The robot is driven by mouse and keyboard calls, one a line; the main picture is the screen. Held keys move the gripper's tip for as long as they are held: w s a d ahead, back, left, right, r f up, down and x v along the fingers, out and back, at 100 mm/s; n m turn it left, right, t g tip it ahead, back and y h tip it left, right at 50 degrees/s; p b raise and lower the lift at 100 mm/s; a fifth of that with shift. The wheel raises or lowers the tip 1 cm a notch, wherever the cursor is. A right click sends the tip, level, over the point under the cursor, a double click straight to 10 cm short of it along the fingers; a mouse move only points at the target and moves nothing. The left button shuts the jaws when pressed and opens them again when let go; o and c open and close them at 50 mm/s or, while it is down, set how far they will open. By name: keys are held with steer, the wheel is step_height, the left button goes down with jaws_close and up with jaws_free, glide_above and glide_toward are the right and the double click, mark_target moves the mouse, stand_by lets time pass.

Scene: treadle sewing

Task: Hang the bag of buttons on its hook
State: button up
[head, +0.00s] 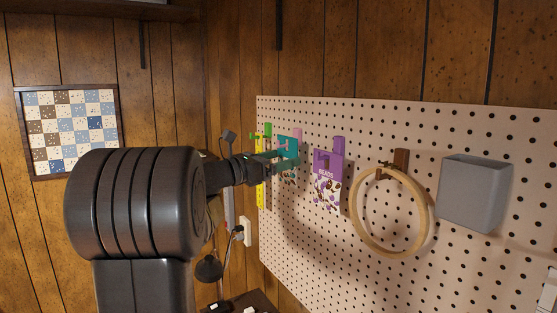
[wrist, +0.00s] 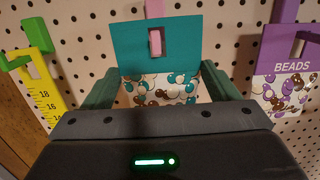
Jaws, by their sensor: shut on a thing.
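The bag of buttons (wrist: 185,62) has a teal header card with a slot and a clear lower part showing teal, brown and white buttons. My gripper (wrist: 158,88) is shut on the bag, with one dark green finger at each side. The bag also shows in the head view (head: 289,144), at the pegboard's left part. A pink hook (wrist: 155,9) rises above the card, and pink also shows inside the slot. I cannot tell whether the hook passes through the slot or lies behind it. My gripper hides the bag's lower end in the wrist view.
A purple beads packet (head: 326,184) is to the right of the bag, by a purple hook (head: 339,145). A yellow ruler (wrist: 47,92) is at the left by a green hook (wrist: 36,66). An embroidery hoop (head: 361,222) and grey bin (head: 474,195) are further right on the pegboard (head: 310,236).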

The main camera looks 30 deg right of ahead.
steer(key=shift+f+b, duration=0.35)
steer(key=shift+f, duration=0.2)
steer(key=o, duration=0.9)
steer(key=shift+a, duration=0.15)
steer(key=s+a+f+b, duration=0.1)
steer(key=a+b, duration=0.2)
steer(key=a, duration=1)
steer(key=shift+a+f, duration=0.25)
steer(key=shift+d, duration=0.1)
steer(key=w+d+r+p, duration=0.1)
steer(key=d+p, duration=0.2)
steer(key=d, duration=1)
steer(key=shift+d+r, duration=0.3)
steer(key=shift+r, duration=0.1)
